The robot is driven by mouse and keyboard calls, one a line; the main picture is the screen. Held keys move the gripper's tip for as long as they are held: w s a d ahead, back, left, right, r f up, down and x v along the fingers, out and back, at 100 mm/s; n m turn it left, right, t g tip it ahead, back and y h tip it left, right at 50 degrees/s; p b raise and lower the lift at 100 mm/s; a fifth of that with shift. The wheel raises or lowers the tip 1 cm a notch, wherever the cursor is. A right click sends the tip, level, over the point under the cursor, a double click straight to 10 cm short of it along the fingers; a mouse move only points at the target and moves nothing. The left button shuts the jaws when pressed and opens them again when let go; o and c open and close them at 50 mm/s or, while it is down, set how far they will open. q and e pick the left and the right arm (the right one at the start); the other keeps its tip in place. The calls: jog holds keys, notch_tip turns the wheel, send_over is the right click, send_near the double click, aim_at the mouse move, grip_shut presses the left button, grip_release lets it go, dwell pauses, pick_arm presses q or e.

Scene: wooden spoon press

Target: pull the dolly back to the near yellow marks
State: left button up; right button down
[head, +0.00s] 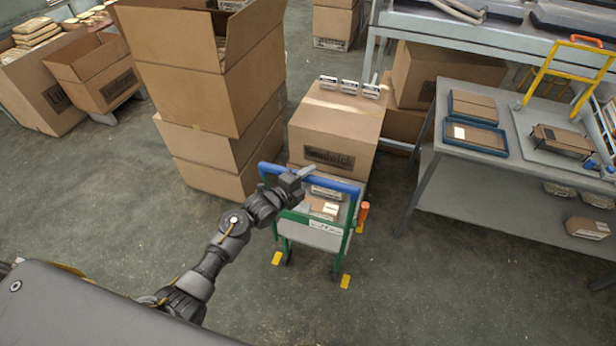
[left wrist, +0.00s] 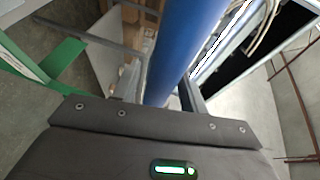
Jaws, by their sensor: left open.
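The dolly has a green frame (head: 349,228) and a blue handle bar (head: 337,185) across its top. Its lower ends stand close to two near yellow marks, one at the left (head: 277,258) and one at the right (head: 345,281). My left gripper (head: 304,176) is open at the blue bar, near its middle. In the left wrist view the blue bar (left wrist: 188,45) runs between the open fingers; whether they touch it I cannot tell. A green part of the dolly (left wrist: 62,62) shows at the left there. My right gripper is not in view.
A large carton (head: 335,125) with small labelled items on top stands behind the bar. Stacked cartons (head: 205,145) stand to the left. A grey workbench (head: 500,160) with trays is at the right. The floor (head: 420,290) at the near right is clear.

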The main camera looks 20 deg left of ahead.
pick_arm(q)
grip_shut()
dwell(0.3)
jog(key=shift+d, duration=0.1)
